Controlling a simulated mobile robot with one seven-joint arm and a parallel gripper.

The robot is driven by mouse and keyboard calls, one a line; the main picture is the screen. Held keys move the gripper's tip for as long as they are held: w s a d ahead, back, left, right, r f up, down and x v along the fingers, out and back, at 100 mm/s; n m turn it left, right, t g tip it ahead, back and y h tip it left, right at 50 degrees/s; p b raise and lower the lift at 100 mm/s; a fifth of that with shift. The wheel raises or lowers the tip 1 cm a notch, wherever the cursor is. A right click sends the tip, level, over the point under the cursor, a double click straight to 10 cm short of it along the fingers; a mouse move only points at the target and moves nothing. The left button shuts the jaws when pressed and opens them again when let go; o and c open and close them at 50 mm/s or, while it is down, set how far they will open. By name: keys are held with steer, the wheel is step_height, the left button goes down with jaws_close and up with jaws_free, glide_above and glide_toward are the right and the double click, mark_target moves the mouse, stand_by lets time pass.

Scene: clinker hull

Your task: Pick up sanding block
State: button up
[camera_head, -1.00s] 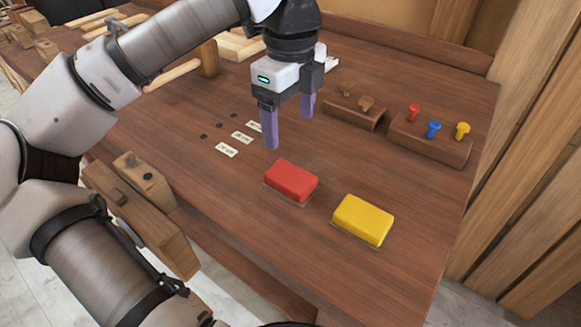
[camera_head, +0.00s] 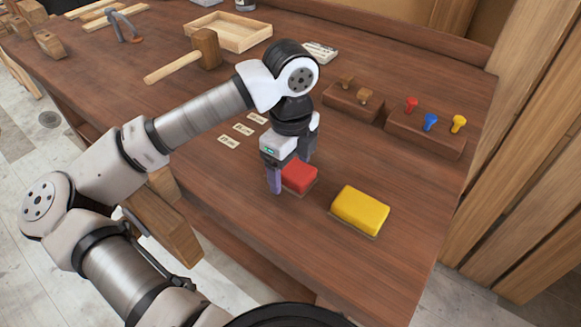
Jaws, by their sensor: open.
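Two sanding blocks lie on the wooden bench. The red sanding block (camera_head: 301,177) is left of the yellow sanding block (camera_head: 360,210). My gripper (camera_head: 290,176) points down at the red block with its purple fingers open. One finger stands in front of the red block's left end and the other shows behind its far side. Part of the red block is hidden by my gripper. I cannot tell whether the fingers touch it. The yellow block lies uncovered, with a thin grey-brown layer along its lower edge.
A wooden rack (camera_head: 425,133) holds red, blue and yellow pegs; a smaller wooden rack (camera_head: 352,102) stands beside it. A mallet (camera_head: 205,48), a shallow wooden tray (camera_head: 228,33) and small paper labels (camera_head: 230,141) lie farther back and left. The bench right of the yellow block is clear.

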mark_target(291, 166)
steer(key=shift+f, duration=0.15)
steer(key=shift+c, duration=0.2)
steer(key=c, duration=1)
steer(key=shift+r, duration=0.2)
step_height(291, 166, up, 20)
steer(key=shift+f+b, duration=0.15)
steer(key=shift+b, duration=0.8)
